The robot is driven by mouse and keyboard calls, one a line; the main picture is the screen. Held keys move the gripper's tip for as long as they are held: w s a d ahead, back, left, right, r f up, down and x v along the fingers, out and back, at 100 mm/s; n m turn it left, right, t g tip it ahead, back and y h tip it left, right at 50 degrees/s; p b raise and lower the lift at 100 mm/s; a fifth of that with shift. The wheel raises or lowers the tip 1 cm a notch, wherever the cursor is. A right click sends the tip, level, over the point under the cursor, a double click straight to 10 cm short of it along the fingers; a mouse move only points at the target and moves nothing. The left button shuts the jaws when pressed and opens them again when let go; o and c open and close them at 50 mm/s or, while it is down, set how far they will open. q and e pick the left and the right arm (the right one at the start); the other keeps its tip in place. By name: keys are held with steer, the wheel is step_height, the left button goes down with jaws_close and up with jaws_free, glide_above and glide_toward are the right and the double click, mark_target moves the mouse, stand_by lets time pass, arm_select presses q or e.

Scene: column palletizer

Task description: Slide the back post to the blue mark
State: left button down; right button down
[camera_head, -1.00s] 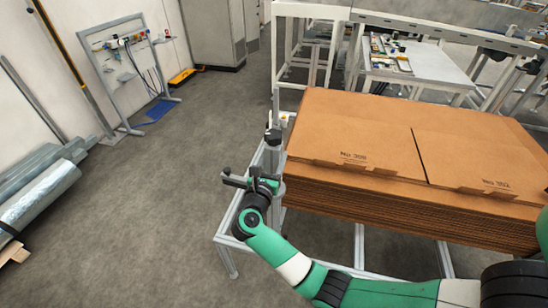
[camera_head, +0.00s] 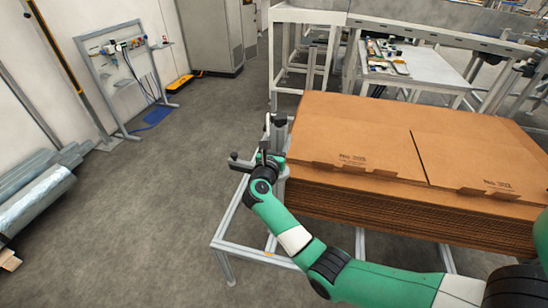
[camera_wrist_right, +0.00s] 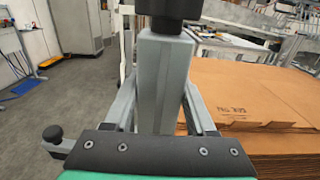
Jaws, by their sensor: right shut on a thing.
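The back post (camera_wrist_right: 165,85) is a grey upright with a black top, in the middle of the right wrist view. In the head view it stands at the left side of the cardboard stack, its top (camera_head: 279,120) showing beyond my gripper. My right gripper (camera_head: 268,160) is shut on the post, with one finger on either side of it in the wrist view (camera_wrist_right: 163,108). A small side arm with a dark knob (camera_wrist_right: 53,133) sticks out to the left. I cannot make out the blue mark. My left gripper is out of view.
A stack of flat brown cardboard (camera_head: 400,150) lies right of the post on a grey metal frame (camera_head: 226,222). A tool table (camera_head: 430,75) stands behind. The floor (camera_head: 140,220) to the left is clear, up to a tool stand (camera_head: 125,75) and silver rolls (camera_head: 35,190).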

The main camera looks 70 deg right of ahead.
steer(key=d, duration=0.3)
steer(key=shift+w+f+b, duration=0.2)
steer(key=shift+f+b, duration=0.05)
steer(key=shift+b, duration=0.05)
steer(key=c, duration=0.5)
jaws_free()
steer(key=shift+d, duration=0.1)
steer(key=shift+o, duration=1.4)
steer(key=shift+d+r, duration=0.15)
steer(key=shift+r, duration=0.05)
steer(key=shift+a, duration=0.2)
